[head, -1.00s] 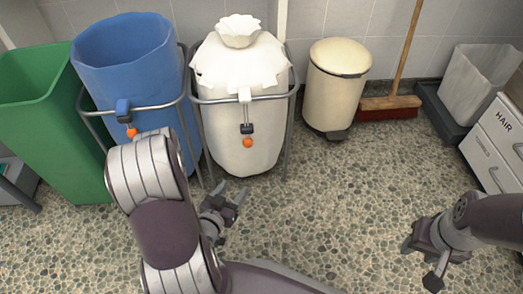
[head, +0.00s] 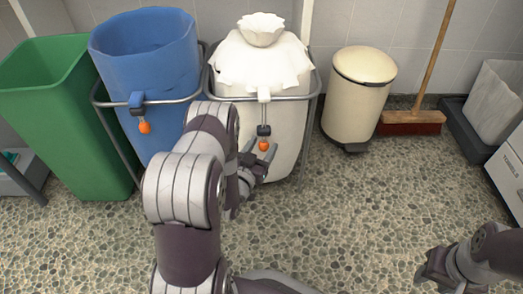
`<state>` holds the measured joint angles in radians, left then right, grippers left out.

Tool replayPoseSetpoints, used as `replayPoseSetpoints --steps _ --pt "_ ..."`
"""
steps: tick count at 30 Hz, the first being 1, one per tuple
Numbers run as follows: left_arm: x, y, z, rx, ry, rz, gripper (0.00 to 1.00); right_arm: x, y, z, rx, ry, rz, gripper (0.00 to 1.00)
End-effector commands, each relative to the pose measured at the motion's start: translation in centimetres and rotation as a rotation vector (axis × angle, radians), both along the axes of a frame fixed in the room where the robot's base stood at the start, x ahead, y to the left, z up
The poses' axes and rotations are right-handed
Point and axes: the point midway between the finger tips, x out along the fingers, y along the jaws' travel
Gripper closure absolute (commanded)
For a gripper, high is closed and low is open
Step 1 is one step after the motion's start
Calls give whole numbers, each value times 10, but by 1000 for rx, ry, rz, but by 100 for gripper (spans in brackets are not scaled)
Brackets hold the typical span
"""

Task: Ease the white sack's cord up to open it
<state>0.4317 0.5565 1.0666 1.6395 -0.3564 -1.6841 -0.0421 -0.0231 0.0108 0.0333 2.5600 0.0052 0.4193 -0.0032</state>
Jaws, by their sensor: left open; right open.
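The white sack (head: 250,68) hangs in a grey metal frame (head: 318,95), its top gathered into a ruffled tuft (head: 262,30). A pale cord strip (head: 264,95) hangs down its front to a dark cord lock (head: 264,130) with an orange ball (head: 264,145) below. My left gripper (head: 267,152) is open, its fingertips close to the orange ball; I cannot tell whether they touch it. My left arm covers the sack's lower left. My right gripper (head: 425,270) is at the lower right, open and far from the sack, partly cut off by the bottom edge.
A blue sack (head: 145,55) in a similar frame stands left of the white one, with its own orange ball (head: 145,127). A green bin (head: 60,110) is further left. A cream pedal bin (head: 355,90) and a broom (head: 412,122) stand right. The pebbled floor in front is clear.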

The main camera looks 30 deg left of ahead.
Motion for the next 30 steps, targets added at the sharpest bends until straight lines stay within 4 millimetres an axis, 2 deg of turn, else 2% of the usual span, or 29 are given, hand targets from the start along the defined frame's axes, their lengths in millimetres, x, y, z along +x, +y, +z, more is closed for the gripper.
replayPoseSetpoints --steps 4,5,9,10,14,17,20,27,30 --pt "0 0 1 0 0 0 41 0 0 1 0 0 0 57" --pt "0 0 1 0 0 0 48 0 0 1 0 0 0 57" --pt "0 0 0 0 0 0 93 0 0 1 0 0 0 57" --pt "0 0 0 0 0 0 100 0 0 1 0 0 0 57" --pt "0 0 1 0 0 0 100 0 0 2 0 0 0 57" --pt "0 0 11 0 0 0 100 0 0 11 0 0 0 57" --pt "0 0 30 0 -1 0 100 0 0 30 0 0 0 57" --pt "-1 0 91 0 -2 -1 100 0 0 89 0 -1 0 57" --pt "-1 0 99 0 -1 -1 100 0 0 97 0 -1 0 57"
